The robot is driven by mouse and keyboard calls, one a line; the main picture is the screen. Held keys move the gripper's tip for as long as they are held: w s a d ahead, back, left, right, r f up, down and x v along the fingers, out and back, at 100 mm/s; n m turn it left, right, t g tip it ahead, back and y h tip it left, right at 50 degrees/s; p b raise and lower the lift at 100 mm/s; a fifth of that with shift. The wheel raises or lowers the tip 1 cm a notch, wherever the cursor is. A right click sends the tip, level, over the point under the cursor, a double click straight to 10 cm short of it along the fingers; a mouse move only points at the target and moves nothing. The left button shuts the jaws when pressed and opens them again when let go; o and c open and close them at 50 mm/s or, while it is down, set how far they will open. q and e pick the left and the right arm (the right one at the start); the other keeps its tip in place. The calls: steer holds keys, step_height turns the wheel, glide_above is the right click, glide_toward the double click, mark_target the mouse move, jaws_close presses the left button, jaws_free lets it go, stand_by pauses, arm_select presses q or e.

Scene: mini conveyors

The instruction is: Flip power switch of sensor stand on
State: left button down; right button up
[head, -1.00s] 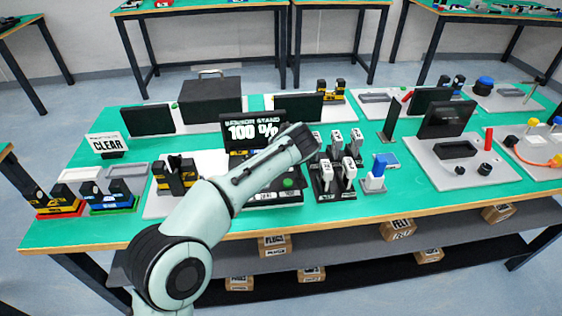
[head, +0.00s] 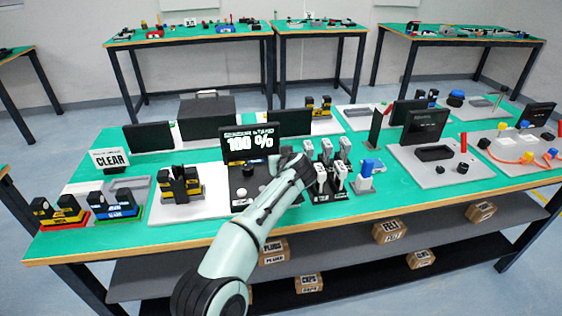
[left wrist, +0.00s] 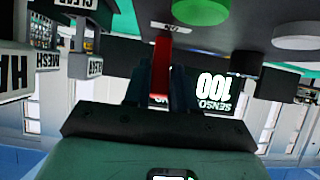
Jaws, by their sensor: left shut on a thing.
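The sensor stand has a black screen (head: 252,144) reading "SENSOR STAND 100 %" and a dark base with a white knob (head: 241,192). My left arm lies across the right side of the base, hiding the switch and my fingertips in the head view. In the left wrist view, upside down, my left gripper (left wrist: 160,85) is shut on a red switch lever (left wrist: 161,62) beside a small white label. A green button (left wrist: 203,10), a pale round knob (left wrist: 297,39) and the stand's screen (left wrist: 214,93) also show there. My right gripper is not in view.
A rack of labelled grey tools (head: 328,172) stands close to the right of my arm. A blue-topped item (head: 366,171) is beyond it. A black-and-yellow device (head: 180,186) on a white plate is left of the stand. The green table's front strip is mostly clear.

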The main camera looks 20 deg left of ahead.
arm_select(q)
steer(key=shift+r, duration=0.1)
steer(key=c, duration=1)
jaws_free()
steer(key=shift+s+d+r, duration=0.15)
steer(key=shift+s+d, duration=0.05)
steer(key=shift+s, duration=0.05)
steer(key=v, duration=0.4)
steer(key=shift+s+d+r+b, duration=0.15)
steer(key=shift+b, duration=0.25)
steer(key=v, duration=0.8)
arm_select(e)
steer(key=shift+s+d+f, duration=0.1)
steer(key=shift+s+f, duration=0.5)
arm_select(q)
steer(key=shift+s, duration=0.15)
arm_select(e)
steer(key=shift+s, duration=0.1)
